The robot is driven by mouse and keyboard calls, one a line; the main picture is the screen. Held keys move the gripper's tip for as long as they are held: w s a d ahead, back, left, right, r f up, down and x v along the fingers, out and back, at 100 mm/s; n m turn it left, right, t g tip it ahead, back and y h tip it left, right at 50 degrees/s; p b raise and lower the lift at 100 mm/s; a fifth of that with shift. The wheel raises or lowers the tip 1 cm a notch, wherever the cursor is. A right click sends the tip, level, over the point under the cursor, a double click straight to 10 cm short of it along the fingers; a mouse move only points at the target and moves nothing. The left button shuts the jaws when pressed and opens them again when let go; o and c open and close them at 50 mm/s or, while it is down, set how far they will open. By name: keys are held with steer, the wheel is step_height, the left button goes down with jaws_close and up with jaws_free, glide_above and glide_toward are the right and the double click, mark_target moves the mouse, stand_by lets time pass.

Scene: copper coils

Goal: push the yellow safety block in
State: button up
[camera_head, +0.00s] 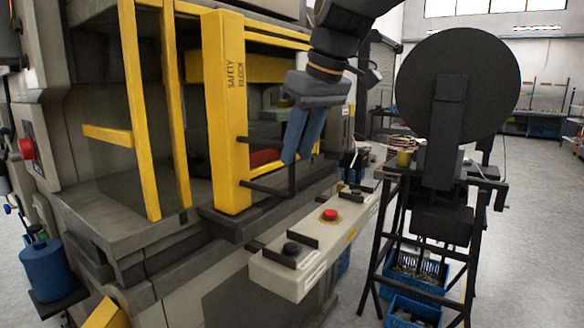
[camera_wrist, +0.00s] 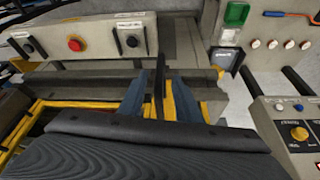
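The yellow safety block (camera_head: 226,120) is an upright post with dark lettering at the front of the press. A black handle (camera_head: 268,190) sticks out from its lower part to the right and turns up towards my gripper. My gripper (camera_head: 292,160) points down at that handle with its two blue fingers. In the wrist view my gripper (camera_wrist: 160,90) has a finger on each side of the upright black bar (camera_wrist: 158,72), with a gap between the fingers. I cannot tell whether either finger touches the bar. The fingers partly hide the handle's top in the head view.
A control panel with a red button (camera_head: 329,215) and black buttons juts out below my gripper. A black coil reel on a stand (camera_head: 450,90) is at the right. Yellow guard frames (camera_head: 140,110) stand left of the block. Open floor lies at far right.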

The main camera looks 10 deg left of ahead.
mark_target(294, 162)
steer(key=shift+p+x, duration=0.55)
steer(key=shift+x, duration=2.15)
jaws_close()
